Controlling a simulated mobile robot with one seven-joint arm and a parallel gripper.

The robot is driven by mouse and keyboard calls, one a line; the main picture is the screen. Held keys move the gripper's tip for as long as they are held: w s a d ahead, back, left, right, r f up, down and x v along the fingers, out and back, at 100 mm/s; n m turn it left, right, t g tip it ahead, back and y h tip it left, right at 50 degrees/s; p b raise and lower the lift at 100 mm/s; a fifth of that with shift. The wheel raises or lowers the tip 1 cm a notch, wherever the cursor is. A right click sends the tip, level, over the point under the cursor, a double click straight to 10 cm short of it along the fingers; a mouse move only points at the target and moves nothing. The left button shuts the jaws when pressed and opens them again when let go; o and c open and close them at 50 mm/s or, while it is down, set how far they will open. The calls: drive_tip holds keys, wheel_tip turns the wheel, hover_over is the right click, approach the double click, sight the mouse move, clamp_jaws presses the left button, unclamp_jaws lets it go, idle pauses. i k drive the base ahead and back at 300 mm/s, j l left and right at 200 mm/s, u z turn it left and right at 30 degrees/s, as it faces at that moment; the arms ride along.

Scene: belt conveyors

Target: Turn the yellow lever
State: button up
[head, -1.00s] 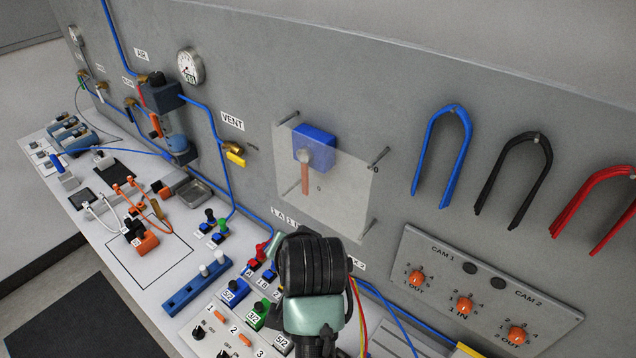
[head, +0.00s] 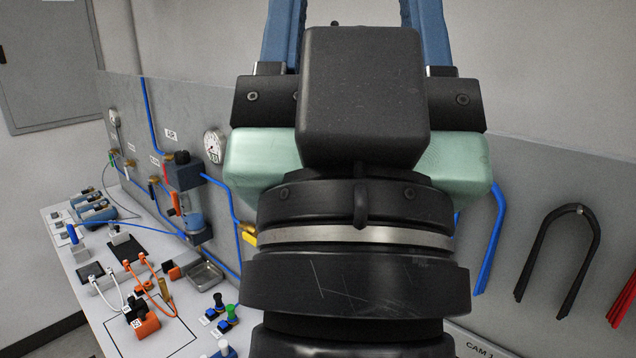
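The yellow lever (head: 249,236) is on the wall panel at the end of a blue pipe, left of my gripper. Only a small part of it shows, because my gripper's body covers the rest and the VENT label by it. My gripper (head: 354,12) fills the middle of the head view, close to the camera and pointing up. Its two blue fingers stand wide apart at the top edge. Their tips are cut off by the frame, and I see nothing held between them.
A gauge (head: 214,146), blue pipes and a filter unit (head: 186,190) are on the wall at left. The white bench below holds a metal tray (head: 204,276), an orange connector block (head: 147,325) and cables. Blue, black (head: 570,240) and red hose loops hang at right.

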sight(241, 233)
drive_tip(key=i+j, duration=0.9)
drive_tip(key=j, duration=0.2)
drive_tip(key=l+z, duration=0.05)
